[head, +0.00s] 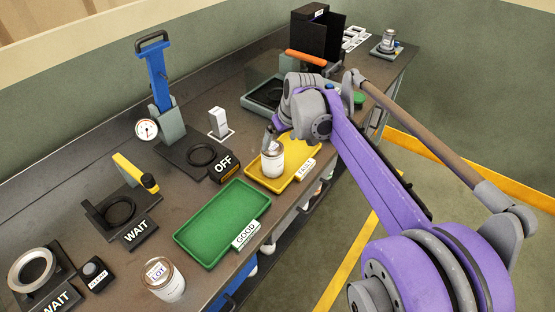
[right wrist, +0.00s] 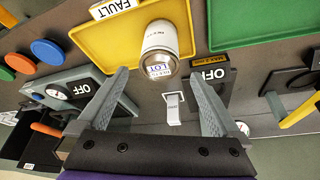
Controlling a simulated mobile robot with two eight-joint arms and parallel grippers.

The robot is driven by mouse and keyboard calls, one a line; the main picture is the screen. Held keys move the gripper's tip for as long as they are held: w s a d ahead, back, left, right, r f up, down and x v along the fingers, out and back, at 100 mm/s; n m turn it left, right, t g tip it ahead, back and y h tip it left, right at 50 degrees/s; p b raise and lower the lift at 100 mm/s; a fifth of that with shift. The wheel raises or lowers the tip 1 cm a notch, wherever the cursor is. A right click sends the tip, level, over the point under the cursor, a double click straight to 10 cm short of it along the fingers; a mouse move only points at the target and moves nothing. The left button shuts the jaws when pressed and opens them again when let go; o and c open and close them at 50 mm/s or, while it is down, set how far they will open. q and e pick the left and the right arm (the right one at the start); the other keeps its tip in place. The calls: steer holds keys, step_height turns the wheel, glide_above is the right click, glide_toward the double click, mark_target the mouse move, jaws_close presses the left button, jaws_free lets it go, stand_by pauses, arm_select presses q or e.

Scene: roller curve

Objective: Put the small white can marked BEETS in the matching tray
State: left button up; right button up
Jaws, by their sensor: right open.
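A small white can (head: 272,160) stands in the yellow FAULT tray (head: 298,170). In the right wrist view the can (right wrist: 160,42) has a silver end marked LOT; its side print is too small to read. My right gripper (right wrist: 160,76) is open, its fingertips apart on either side of the can's near end. In the head view the gripper (head: 271,138) is at the can, partly hidden by my arm. The green GOOD tray (head: 222,222) is empty. Another white can (head: 168,284) marked LOT stands at the bench's near edge. My left gripper is not in view.
A blue-handled press with a gauge (head: 158,82) and an OFF sign (head: 224,166) stands behind the trays. WAIT fixtures (head: 120,212) are at left. Floor right of the bench is clear.

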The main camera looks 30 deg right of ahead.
steer(key=s+a+f, duration=0.4)
steer(key=s+a, duration=0.1)
steer(key=s, duration=0.2)
steer(key=s+a+f, duration=0.3)
steer(key=s+a, duration=0.2)
steer(key=s, duration=0.3)
steer(key=s+a+f+t, duration=0.1)
steer(key=s+a+f, duration=0.3)
steer(key=s, duration=0.3)
steer(key=shift+s+a+f, duration=0.3)
steer(key=shift+s+a, duration=0.1)
steer(key=shift+a, duration=0.15)
